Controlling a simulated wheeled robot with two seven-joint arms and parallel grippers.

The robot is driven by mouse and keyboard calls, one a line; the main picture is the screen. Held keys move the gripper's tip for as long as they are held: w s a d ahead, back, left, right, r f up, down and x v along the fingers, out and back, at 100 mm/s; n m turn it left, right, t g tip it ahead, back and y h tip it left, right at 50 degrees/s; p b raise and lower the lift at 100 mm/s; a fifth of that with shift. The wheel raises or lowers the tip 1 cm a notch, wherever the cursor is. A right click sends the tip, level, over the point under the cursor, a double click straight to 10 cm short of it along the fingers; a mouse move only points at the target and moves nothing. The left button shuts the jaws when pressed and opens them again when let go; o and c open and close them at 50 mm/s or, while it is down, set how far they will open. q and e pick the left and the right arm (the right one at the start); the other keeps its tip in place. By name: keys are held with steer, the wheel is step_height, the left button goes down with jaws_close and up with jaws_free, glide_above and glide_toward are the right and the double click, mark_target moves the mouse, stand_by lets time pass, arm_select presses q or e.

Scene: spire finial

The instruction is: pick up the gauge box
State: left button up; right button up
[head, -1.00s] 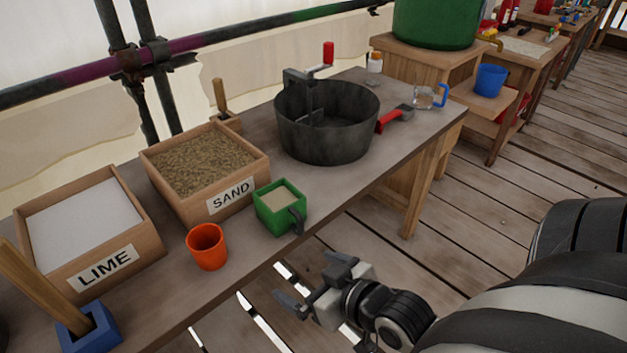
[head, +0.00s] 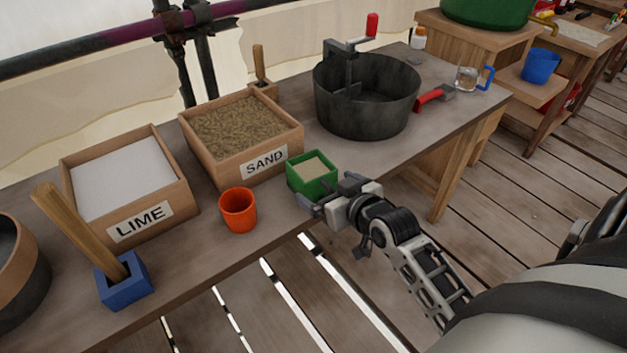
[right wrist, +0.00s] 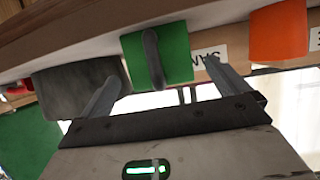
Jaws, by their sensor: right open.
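The gauge box appears to be the small green box (head: 309,177), filled level with pale sand, standing upright near the front edge of the bench. In the right wrist view the green box (right wrist: 178,55) has a dark handle (right wrist: 153,58) facing me. My right gripper (head: 329,192) is open and empty at the front right of the box. Its fingers (right wrist: 162,74) point at the box, with the handle lined up between them. I cannot tell whether they touch it. In the head view the gripper hides the handle. My left gripper is not in view.
An orange cup (head: 238,212) stands left of the box on the bench (head: 275,222). The sand tray (head: 264,163) is just behind, the lime tray (head: 140,222) farther left. A dark round tub (head: 365,115) stands behind right. Bare bench lies between cup and box.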

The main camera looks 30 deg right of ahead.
steer(key=x, duration=0.4)
steer(key=shift+r, duration=0.1)
steer(key=c, duration=1.1)
steer(key=shift+r, duration=0.1)
